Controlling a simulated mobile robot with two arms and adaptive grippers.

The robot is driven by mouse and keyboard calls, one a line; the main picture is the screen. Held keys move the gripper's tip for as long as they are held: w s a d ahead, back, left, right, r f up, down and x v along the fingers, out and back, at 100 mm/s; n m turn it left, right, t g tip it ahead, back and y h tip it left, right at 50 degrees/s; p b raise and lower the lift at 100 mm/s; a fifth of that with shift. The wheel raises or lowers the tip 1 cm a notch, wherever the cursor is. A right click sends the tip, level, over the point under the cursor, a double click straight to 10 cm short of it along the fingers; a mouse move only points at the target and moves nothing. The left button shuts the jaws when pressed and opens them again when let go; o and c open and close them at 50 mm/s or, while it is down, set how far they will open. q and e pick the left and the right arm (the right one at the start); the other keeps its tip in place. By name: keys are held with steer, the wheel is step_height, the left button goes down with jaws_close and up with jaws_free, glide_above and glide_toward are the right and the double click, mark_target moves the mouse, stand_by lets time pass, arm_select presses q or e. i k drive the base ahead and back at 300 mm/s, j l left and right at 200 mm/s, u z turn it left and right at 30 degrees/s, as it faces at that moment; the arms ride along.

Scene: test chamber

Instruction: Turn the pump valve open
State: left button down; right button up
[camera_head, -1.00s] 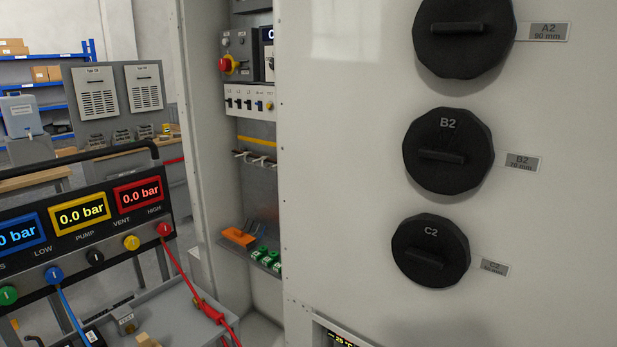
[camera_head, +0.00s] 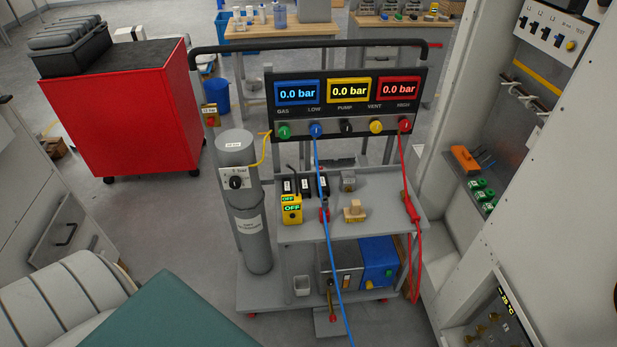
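The black pump valve knob (camera_head: 347,128) sits under the PUMP label on the dark gauge panel (camera_head: 301,124) of a grey cart. It is between the blue LOW knob (camera_head: 316,130) and the yellow VENT knob (camera_head: 376,127). The green GAS knob (camera_head: 284,132) and red HIGH knob (camera_head: 404,125) are at the ends. The blue, yellow and red displays above each read 0.0 bar. The pump knob is too small to tell its turned position. Neither of my grippers is in view.
A blue hose (camera_head: 325,200) and a red hose (camera_head: 402,165) hang from the panel. A grey gas cylinder (camera_head: 255,240) stands at the cart's left. A red cabinet (camera_head: 120,115) is further left, and a pale cabinet wall (camera_head: 550,200) is at right. Open floor (camera_head: 165,240) lies left of the cart.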

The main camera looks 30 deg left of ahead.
mark_target(346, 129)
steer(key=u, duration=0.95)
